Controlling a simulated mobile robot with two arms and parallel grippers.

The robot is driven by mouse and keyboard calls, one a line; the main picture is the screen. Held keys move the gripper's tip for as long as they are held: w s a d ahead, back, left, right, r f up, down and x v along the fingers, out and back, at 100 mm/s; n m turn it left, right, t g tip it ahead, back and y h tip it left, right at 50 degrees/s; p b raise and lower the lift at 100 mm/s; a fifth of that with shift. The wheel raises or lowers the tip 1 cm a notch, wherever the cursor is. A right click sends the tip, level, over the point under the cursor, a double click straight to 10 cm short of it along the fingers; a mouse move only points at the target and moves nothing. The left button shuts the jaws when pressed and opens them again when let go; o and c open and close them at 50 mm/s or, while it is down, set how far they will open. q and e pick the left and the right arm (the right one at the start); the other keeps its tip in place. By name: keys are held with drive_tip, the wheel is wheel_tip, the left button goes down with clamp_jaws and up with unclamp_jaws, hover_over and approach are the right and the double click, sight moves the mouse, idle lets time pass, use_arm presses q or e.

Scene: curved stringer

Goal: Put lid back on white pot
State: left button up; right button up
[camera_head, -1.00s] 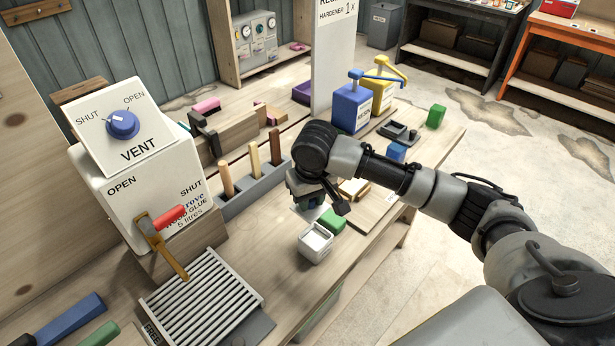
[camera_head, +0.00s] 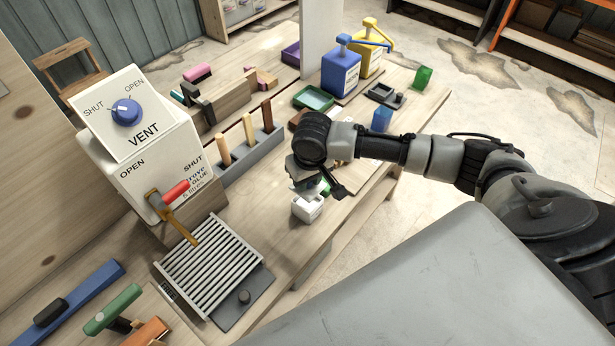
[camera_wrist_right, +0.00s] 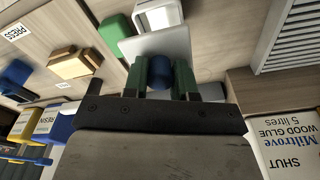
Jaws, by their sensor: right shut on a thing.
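The white pot (camera_head: 308,209) stands near the front edge of the workbench, square and open-topped. In the right wrist view the pot (camera_wrist_right: 158,14) shows beyond the lid's edge, with its opening uncovered. The lid (camera_wrist_right: 155,44) is a flat pale plate with a blue knob (camera_wrist_right: 161,74). My right gripper (camera_wrist_right: 160,78) has its two green fingers shut on this knob. In the head view my right gripper (camera_head: 307,180) is just behind the pot; the arm mostly hides the lid there. The lid looks apart from the pot; its height above the bench is unclear. My left gripper is not in view.
A green block (camera_wrist_right: 116,30) lies close beside the pot, partly hidden in the head view. A slatted grille (camera_head: 210,262) and the white glue container (camera_head: 150,170) stand to the left. A wooden-peg rack (camera_head: 245,155) and blue pump bottle (camera_head: 340,72) stand behind.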

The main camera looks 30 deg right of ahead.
drive_tip(key=shift+f+b, duration=1.55)
drive_tip(key=shift+b, duration=0.15)
drive_tip(key=shift+f, duration=0.95)
drive_tip(key=shift+p, duration=0.95)
drive_tip(key=shift+f+p, duration=0.15)
drive_tip(key=shift+p, duration=0.95)
idle(0.5)
idle(0.3)
drive_tip(key=o, duration=1.4)
drive_tip(key=shift+o, duration=0.2)
drive_tip(key=shift+r+p, duration=3.5)
drive_tip(key=shift+p, duration=0.7)
